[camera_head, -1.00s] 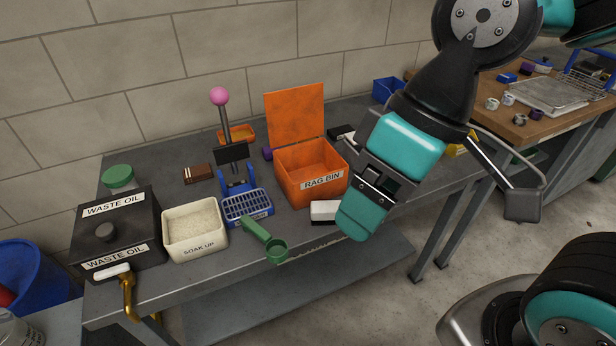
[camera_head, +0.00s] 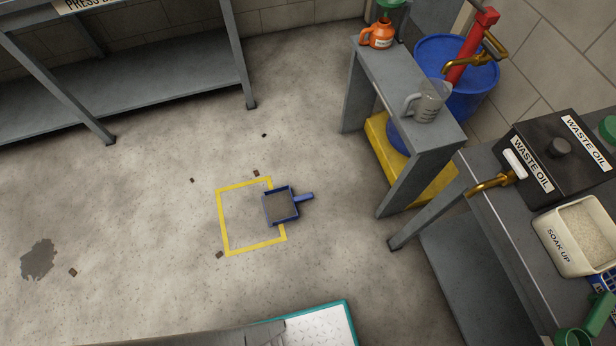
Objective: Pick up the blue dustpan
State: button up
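The blue dustpan (camera_head: 281,206) lies on the concrete floor, partly inside a yellow square outline (camera_head: 224,222) and across its right side. Its short handle points right, and its pan holds something grey-brown. My gripper is not in the current view, so whether it holds anything cannot be seen.
A narrow grey stand (camera_head: 405,85) carries an orange can (camera_head: 379,36) and a clear jug (camera_head: 426,103), with a blue drum (camera_head: 458,78) behind. The grey bench (camera_head: 488,214) is at right. A dark stain (camera_head: 39,260) marks the open floor at left.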

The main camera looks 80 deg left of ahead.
aim_at(278, 204)
jog(key=u, duration=2.55)
jog(key=k, duration=1.25)
jog(key=u, duration=0.85)
jog(key=i, duration=1.65)
jog(key=z, duration=0.7)
jog(key=i, duration=0.65)
jog(key=z, duration=0.95)
jog(key=i, duration=0.25)
jog(key=z, duration=0.2)
